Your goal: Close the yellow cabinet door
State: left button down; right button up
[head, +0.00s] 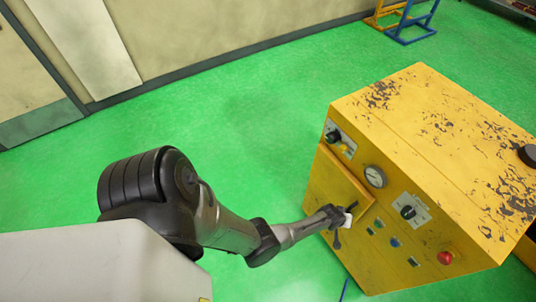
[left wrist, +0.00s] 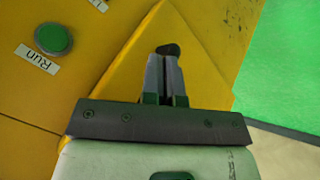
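The yellow cabinet (head: 450,130) stands at the right in the head view, its paint chipped. Its yellow door (head: 335,182) is on the left part of the front and appears to stand ajar, its edge out from the control face. My left gripper (head: 345,222) is at the door's lower right edge. In the left wrist view, the fingers of my left gripper (left wrist: 167,52) are together, with a dark piece at their tips, in front of a yellow panel (left wrist: 205,40). I cannot tell whether they touch it. My right gripper is in neither view.
The cabinet face carries a gauge (head: 375,176), a black knob (head: 408,212) and a red button (head: 445,257). A green Run button (left wrist: 53,39) shows in the left wrist view. The green floor (head: 230,130) left of the cabinet is clear. Blue and yellow stands (head: 410,22) are at the back.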

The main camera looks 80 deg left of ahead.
pick_arm(q)
jog(key=shift+w+a+r, duration=0.15)
jog(key=shift+w+a, duration=0.05)
jog(key=shift+w, duration=0.2)
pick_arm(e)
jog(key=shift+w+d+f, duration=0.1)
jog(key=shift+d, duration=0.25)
pick_arm(q)
jog(key=shift+r, duration=0.1)
jog(key=s+d+r+p, duration=0.5)
jog(key=d+r+p, duration=0.2)
jog(key=p, duration=0.5)
jog(key=shift+s+d+r, duration=0.2)
jog(key=shift+s+d, duration=0.05)
jog(key=shift+d, duration=0.55)
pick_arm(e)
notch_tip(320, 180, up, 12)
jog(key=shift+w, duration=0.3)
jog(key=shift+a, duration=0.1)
